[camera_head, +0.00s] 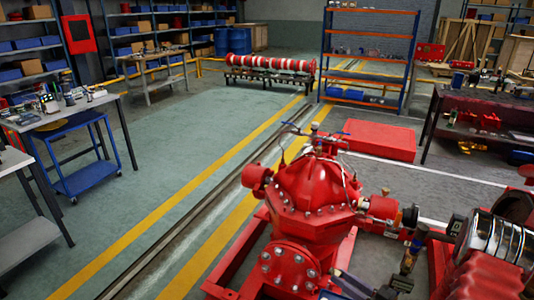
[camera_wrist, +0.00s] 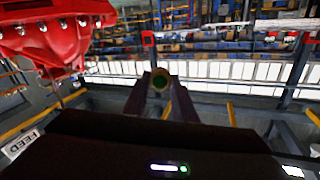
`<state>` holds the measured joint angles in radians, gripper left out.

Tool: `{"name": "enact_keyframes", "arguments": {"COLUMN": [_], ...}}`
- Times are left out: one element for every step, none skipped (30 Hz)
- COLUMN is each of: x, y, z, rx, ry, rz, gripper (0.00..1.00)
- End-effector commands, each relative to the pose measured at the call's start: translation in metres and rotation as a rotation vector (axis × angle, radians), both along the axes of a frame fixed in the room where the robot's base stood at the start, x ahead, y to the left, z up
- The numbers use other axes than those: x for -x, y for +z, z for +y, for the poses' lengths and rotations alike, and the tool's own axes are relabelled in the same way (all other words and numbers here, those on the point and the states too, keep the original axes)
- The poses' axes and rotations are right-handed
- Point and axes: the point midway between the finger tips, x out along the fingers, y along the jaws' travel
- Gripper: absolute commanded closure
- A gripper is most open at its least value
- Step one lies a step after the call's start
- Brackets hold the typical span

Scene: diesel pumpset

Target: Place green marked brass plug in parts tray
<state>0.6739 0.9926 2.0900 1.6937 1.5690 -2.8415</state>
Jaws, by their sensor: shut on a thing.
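In the wrist view my gripper (camera_wrist: 160,90) is shut on a small round plug (camera_wrist: 160,79). The plug's end faces the camera as a brass-coloured ring with a green centre. It is held between the fingertips, clear of other surfaces as far as I can see. I cannot make out my gripper or the plug in the head view. I cannot pick out the parts tray for certain in either view.
The red pump (camera_head: 305,200) fills the lower right of the head view; it also shows in the wrist view (camera_wrist: 45,35). A grey workbench (camera_head: 75,108) with small items stands left, beside a blue trolley (camera_head: 88,180). Green floor between is clear.

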Motion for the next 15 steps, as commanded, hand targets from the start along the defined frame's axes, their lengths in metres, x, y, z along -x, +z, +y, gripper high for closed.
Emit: {"name": "enact_keyframes", "arguments": {"x": [-0.004,-0.006,-0.009,-0.011,-0.012,-0.015,-0.016,-0.017,-0.018,-0.018,-0.018,-0.018,-0.018,-0.018,-0.018], "y": [0.009,0.014,0.020,0.024,0.028,0.032,0.034,0.036,0.038,0.039,0.040,0.039,0.039,0.039,0.039], "z": [0.015,0.024,0.034,0.041,0.048,0.056,0.062,0.067,0.072,0.076,0.079,0.082,0.083,0.084,0.085], "rx": [0.002,0.002,0.002,0.003,0.002,0.001,0.001,0.001,0.001,0.000,-0.001,-0.001,-0.001,-0.001,-0.001], "ry": [0.033,0.050,0.072,0.087,0.102,0.119,0.131,0.142,0.153,0.160,0.167,0.172,0.174,0.176,0.178], "rz": [-0.004,-0.003,-0.004,-0.004,-0.003,-0.004,-0.003,-0.003,-0.002,-0.002,-0.001,-0.001,0.000,-0.001,0.000], "gripper": [1.00,1.00,1.00,1.00,1.00,1.00,1.00,1.00,1.00,1.00,1.00,1.00,1.00,1.00,1.00]}}
